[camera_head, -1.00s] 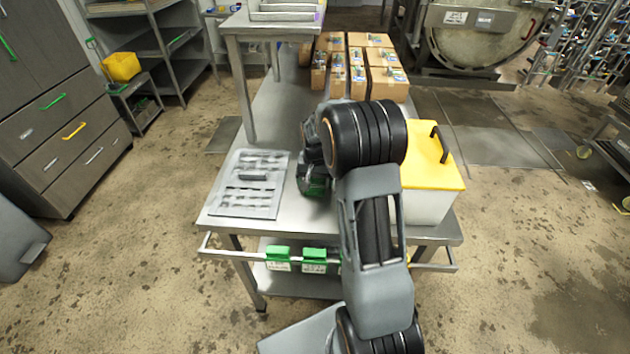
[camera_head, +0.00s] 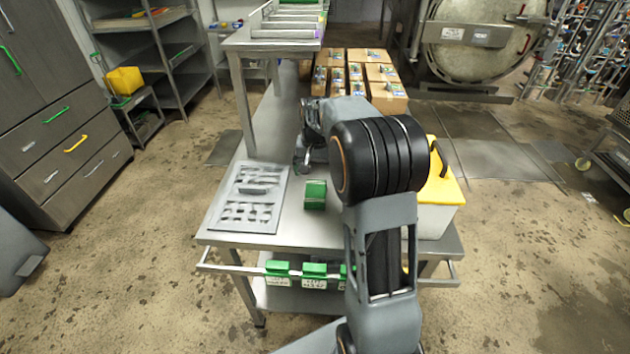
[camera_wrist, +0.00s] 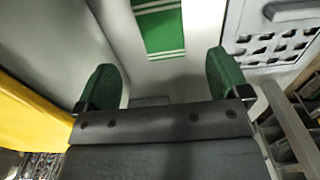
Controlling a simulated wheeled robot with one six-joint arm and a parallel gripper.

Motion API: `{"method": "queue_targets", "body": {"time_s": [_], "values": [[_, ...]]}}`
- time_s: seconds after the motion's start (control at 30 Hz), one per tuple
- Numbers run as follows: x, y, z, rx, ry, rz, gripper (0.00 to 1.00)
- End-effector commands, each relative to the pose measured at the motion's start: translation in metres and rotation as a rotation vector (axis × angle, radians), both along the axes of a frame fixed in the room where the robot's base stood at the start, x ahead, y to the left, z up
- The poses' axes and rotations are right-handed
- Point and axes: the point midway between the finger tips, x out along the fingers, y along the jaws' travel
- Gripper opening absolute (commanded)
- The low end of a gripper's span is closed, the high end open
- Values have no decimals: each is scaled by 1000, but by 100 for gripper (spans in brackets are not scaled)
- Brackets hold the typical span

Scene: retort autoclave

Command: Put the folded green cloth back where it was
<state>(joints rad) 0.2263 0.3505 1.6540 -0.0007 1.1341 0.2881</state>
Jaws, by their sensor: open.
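The folded green cloth (camera_head: 315,194) lies on the steel table (camera_head: 262,238), just right of the grey slotted tray. It also shows in the wrist view (camera_wrist: 163,30), green with white stripes, flat on the tabletop. My gripper (camera_wrist: 165,85) is open and empty, its two green-padded fingers spread apart. The cloth lies beyond the fingertips and apart from them. In the head view my arm hides most of the gripper (camera_head: 305,158), which is above the table behind the cloth.
The grey slotted tray (camera_head: 246,198) lies at the table's left. A white box with a yellow lid (camera_head: 440,190) stands at the right. Cartons (camera_head: 372,75) fill the back. A raised steel shelf (camera_head: 270,42) overhangs the back left.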

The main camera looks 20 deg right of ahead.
Motion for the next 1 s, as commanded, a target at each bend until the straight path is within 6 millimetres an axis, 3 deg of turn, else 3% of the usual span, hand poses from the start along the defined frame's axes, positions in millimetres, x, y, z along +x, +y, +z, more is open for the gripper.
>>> {"method": "queue_targets", "body": {"time_s": [0.17,0.27,0.5,0.73,0.9,1.0], "values": [[-4,3,18,-2,-8,11,94],[-19,17,33,-8,-36,55,94],[-102,67,59,-36,-157,261,94],[-173,96,51,-62,-260,432,94],[-201,104,40,-74,-301,499,94],[-207,107,37,-76,-311,516,94]]}}
